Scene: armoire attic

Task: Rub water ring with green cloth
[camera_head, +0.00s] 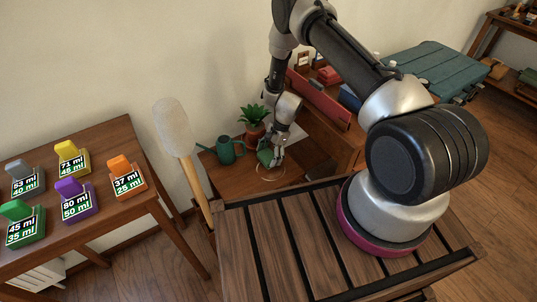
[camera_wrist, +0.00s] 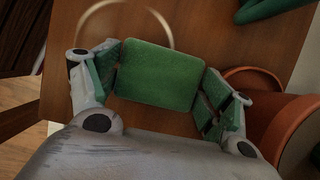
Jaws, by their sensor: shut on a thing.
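My gripper (camera_wrist: 160,100) is shut on the green cloth (camera_wrist: 158,75), a folded or padded rectangular piece held between its two fingers. In the head view the green cloth (camera_head: 265,157) shows small beneath my gripper (camera_head: 271,153), low over the wooden desk top. The pale water ring (camera_wrist: 128,18) shows on the wood just beyond the cloth in the wrist view, its lower part hidden behind the cloth. In the head view the ring (camera_head: 270,178) lies just in front of my gripper. I cannot tell whether the cloth touches the wood.
A terracotta plant pot (camera_wrist: 250,95) stands close to the right finger in the wrist view. A green watering can (camera_head: 228,150) stands left of the potted plant (camera_head: 253,122). A red box (camera_head: 318,95) sits on the raised shelf to the right. A side table (camera_head: 120,190) holds several coloured labelled blocks.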

